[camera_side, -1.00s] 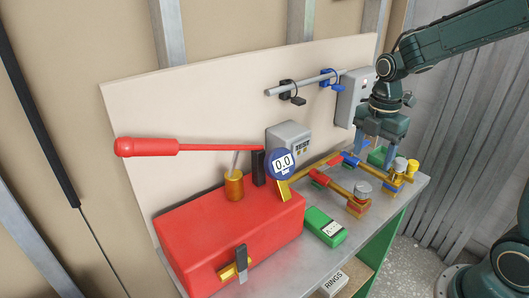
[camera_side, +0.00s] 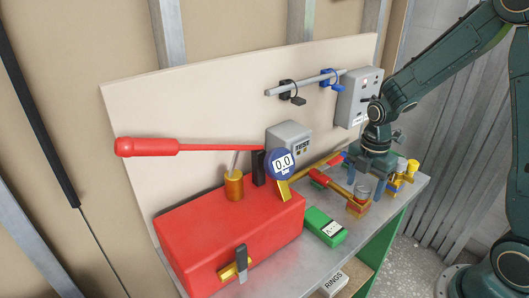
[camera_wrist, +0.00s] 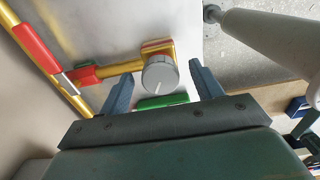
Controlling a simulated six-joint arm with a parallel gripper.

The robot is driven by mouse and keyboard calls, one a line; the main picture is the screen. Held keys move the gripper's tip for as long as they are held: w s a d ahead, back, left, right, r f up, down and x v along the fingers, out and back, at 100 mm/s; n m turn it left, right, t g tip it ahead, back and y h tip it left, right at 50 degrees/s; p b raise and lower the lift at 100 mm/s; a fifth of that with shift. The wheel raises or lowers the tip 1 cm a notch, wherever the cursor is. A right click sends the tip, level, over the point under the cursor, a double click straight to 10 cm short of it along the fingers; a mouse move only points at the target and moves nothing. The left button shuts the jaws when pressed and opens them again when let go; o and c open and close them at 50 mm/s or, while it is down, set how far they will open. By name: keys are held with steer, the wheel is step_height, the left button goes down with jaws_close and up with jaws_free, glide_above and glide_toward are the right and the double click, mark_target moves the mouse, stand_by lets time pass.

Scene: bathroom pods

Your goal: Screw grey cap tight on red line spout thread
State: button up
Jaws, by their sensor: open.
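The grey cap (camera_side: 363,190) sits on the yellow spout (camera_side: 357,208) at the end of the red-banded line (camera_side: 319,177). In the wrist view the grey cap (camera_wrist: 160,74) appears as a round disc with a white mark, covering the thread below it. How tightly it sits cannot be told. My gripper (camera_side: 368,178) is just above and behind the cap in the side view. In the wrist view my gripper (camera_wrist: 160,70) is open, with one blue finger on each side of the cap and visible gaps between. Nothing is held.
A red pump box (camera_side: 230,238) with a long red lever (camera_side: 150,147) and a round gauge reading 0.0 (camera_side: 282,163) stands left. A green box (camera_side: 325,227) lies in front of the red line. Another spout with a yellow cap (camera_side: 412,166) stands close right. The bench's right edge is near.

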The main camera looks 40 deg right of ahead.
steer(key=c, duration=1.2)
steer(key=shift+o, duration=0.2)
steer(key=shift+m, duration=1.7)
steer(key=shift+m, duration=0.3)
steer(key=shift+m, duration=1.4)
steer(key=shift+m, duration=0.3)
